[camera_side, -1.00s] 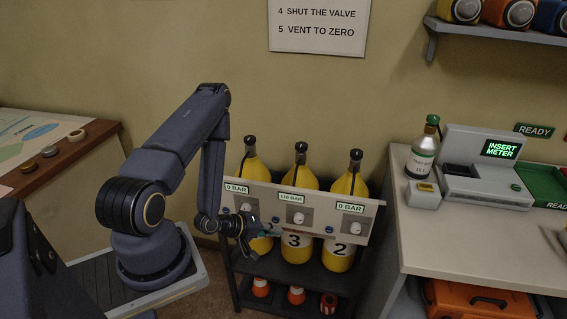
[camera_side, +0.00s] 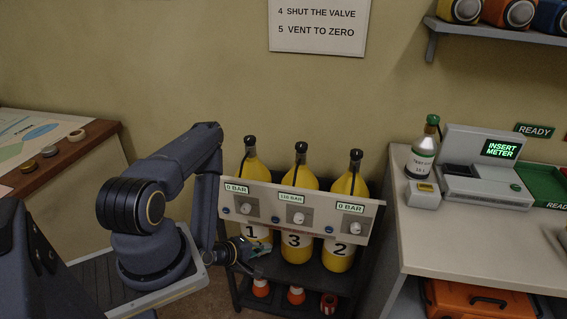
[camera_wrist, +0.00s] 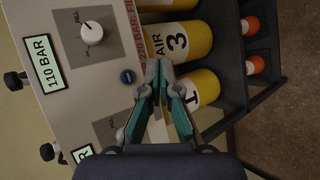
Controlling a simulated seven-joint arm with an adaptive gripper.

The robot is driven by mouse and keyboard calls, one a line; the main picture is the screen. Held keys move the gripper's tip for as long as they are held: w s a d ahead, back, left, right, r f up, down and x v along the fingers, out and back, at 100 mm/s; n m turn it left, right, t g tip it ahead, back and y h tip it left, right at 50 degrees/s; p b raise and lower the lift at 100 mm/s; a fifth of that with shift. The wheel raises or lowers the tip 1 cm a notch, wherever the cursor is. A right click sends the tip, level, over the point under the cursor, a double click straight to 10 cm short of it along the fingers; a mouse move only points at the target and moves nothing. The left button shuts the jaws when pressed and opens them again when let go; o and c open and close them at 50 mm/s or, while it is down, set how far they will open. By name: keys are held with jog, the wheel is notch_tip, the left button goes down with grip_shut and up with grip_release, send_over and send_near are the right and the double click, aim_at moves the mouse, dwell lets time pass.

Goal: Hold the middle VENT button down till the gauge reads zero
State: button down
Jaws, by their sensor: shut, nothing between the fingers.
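The middle gauge (camera_side: 291,198) on the sloping grey panel (camera_side: 262,203) reads 110 BAR, clear in the wrist view (camera_wrist: 44,64). A round blue button (camera_side: 276,219) sits below and left of it, beside a white knob (camera_side: 298,219). This middle button also shows in the wrist view (camera_wrist: 127,76), uncovered. Its lettering is too small to read. My gripper (camera_side: 266,251) is shut and empty, below the panel in front of bottle 1. In the wrist view its closed fingertips (camera_wrist: 158,63) are right of the button, apart from it in the picture.
Yellow bottles 1 (camera_side: 252,232), 3 (camera_side: 297,242) and 2 (camera_side: 341,250) stand in a dark rack behind the panel. The left gauge (camera_side: 236,188) and right gauge (camera_side: 350,208) read 0 BAR. A counter (camera_side: 465,235) stands at right.

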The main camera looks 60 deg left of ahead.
jog(key=w+a, duration=0.5)
jog(key=shift+w+a, duration=0.25)
dwell(1.4)
jog(key=shift+w+a, duration=0.25)
jog(key=shift+w, duration=0.05)
jog(key=shift+w+a, duration=0.3)
jog(key=shift+a, duration=0.05)
dwell(1.6)
jog(key=shift+s+d, duration=0.6)
jog(key=s+d, duration=0.3)
jog(key=shift+s+d, duration=0.3)
dwell(0.4)
